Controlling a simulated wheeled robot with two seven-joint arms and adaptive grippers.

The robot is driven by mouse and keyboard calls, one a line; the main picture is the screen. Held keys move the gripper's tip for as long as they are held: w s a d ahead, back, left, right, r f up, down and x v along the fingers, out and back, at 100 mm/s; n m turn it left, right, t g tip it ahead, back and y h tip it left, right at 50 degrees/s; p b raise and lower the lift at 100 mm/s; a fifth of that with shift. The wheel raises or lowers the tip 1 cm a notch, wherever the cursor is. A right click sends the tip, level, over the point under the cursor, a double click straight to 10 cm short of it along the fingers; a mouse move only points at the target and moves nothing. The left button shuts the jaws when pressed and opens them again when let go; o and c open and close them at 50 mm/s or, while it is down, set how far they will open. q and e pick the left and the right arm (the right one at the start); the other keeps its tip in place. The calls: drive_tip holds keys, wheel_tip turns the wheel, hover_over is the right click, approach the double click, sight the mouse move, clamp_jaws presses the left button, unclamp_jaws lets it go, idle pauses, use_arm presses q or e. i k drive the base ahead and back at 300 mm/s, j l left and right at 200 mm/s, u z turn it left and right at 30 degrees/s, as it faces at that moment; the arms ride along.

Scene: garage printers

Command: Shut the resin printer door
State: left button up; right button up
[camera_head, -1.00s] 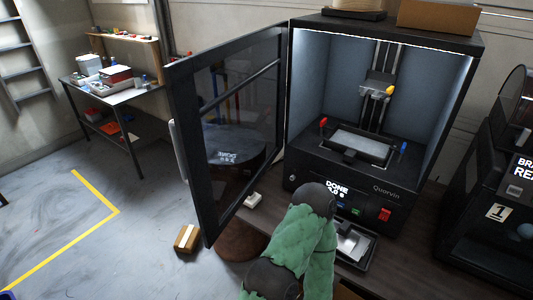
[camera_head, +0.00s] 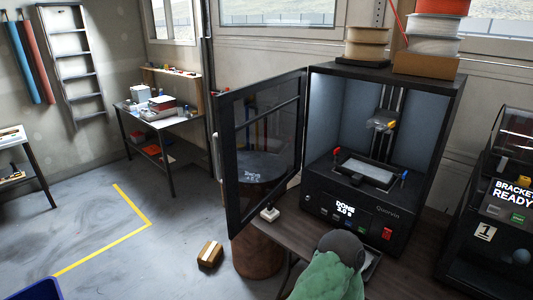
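The resin printer (camera_head: 335,203) is a black box with a lit, open front, standing on a dark bench. Its display reads "DONE". Its door (camera_head: 262,150), a dark glass panel in a black frame, stands wide open, swung out to the left from the hinge at the printer's left edge. The door handle (camera_head: 217,156) is on the door's far left edge. No gripper fingers are visible, and nothing of mine touches the door.
A small white item (camera_head: 270,214) lies on the bench near the door's lower edge. A cardboard box (camera_head: 210,254) lies on the floor. A second printer (camera_head: 497,215) stands at the right. Filament spools (camera_head: 367,43) sit on top of the resin printer. The floor left of the door is open.

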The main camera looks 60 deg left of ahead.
sight(261, 124)
drive_tip(key=j+u, duration=0.6)
drive_tip(key=j, duration=0.2)
drive_tip(key=i+j+u, duration=0.1)
drive_tip(key=j, duration=0.2)
drive_tip(key=i+j+u, duration=0.1)
drive_tip(key=j, duration=0.2)
drive_tip(key=i+j+u, duration=0.15)
drive_tip(key=i+j+z, duration=0.1)
drive_tip(key=j, duration=0.25)
drive_tip(key=i+j+z, duration=0.1)
drive_tip(key=i+j, duration=0.15)
drive_tip(key=i+j+z, duration=0.15)
drive_tip(key=j, duration=0.3)
drive_tip(key=i+j+z, duration=0.1)
drive_tip(key=j, duration=0.3)
drive_tip(key=i, duration=0.05)
